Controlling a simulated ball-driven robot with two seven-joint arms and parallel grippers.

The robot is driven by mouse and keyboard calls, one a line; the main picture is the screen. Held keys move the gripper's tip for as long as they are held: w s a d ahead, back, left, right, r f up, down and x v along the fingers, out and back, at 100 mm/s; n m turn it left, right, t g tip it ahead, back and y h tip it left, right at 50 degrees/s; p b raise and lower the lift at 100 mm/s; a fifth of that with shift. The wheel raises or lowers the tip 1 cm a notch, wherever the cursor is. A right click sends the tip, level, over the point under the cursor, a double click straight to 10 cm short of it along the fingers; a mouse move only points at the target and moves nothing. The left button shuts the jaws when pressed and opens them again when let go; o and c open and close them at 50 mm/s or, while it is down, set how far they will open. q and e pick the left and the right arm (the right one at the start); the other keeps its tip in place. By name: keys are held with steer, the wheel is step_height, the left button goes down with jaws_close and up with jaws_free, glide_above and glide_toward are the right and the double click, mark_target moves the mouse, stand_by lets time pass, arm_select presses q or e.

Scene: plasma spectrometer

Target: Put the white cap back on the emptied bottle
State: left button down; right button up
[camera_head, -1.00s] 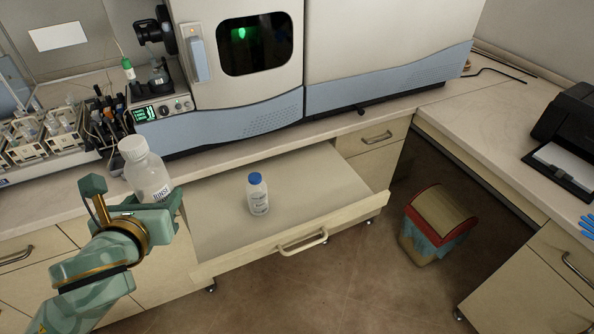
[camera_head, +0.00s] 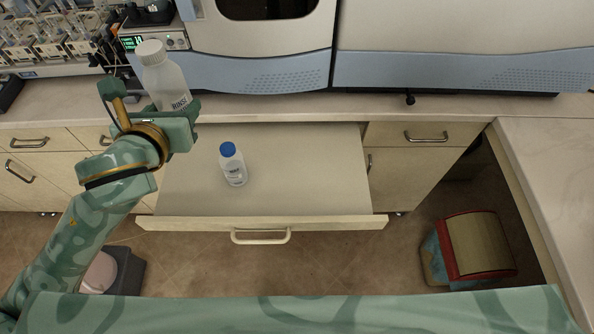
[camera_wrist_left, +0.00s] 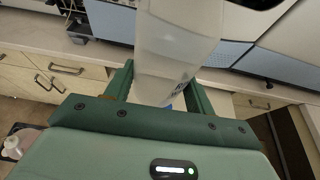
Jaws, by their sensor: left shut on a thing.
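My left gripper (camera_head: 180,118) is shut on a translucent white bottle (camera_head: 168,86) with a dark "RINSE" label. It holds the bottle roughly upright above the left side of the open drawer, near the counter's front edge. A white cap (camera_head: 151,52) sits on the bottle's top; whether it is screwed tight I cannot tell. In the left wrist view the bottle (camera_wrist_left: 175,50) stands between the two green fingers, and its top is cut off by the frame. My right gripper is not in view.
The open drawer (camera_head: 290,190) holds a smaller white bottle with a blue cap (camera_head: 233,167); the drawer is otherwise clear. Glassware racks (camera_head: 45,40) are at the back left. A red-rimmed bin (camera_head: 470,245) stands on the floor at right.

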arm_select(q)
steer(key=shift+a, duration=0.1)
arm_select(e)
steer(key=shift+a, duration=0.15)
arm_select(q)
steer(key=shift+f, duration=0.1)
arm_select(e)
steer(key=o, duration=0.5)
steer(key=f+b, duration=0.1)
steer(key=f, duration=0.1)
steer(key=b, duration=0.1)
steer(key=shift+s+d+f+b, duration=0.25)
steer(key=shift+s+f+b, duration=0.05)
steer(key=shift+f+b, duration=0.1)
arm_select(q)
steer(key=s+d+f+m+g+h+b, duration=0.1)
steer(key=s+d+f+m+g+h, duration=0.1)
steer(key=f, duration=0.5)
steer(key=s+d+f+m+g+h+b, duration=0.1)
steer(key=s+d+f+m+g+h, duration=0.1)
steer(key=s+d+f+m+h, duration=0.3)
steer(key=d+f+m+h, duration=0.2)
steer(key=d+f, duration=0.1)
steer(key=d, duration=0.1)
steer(key=shift+s+b, duration=0.2)
steer(key=shift+b, duration=0.1)
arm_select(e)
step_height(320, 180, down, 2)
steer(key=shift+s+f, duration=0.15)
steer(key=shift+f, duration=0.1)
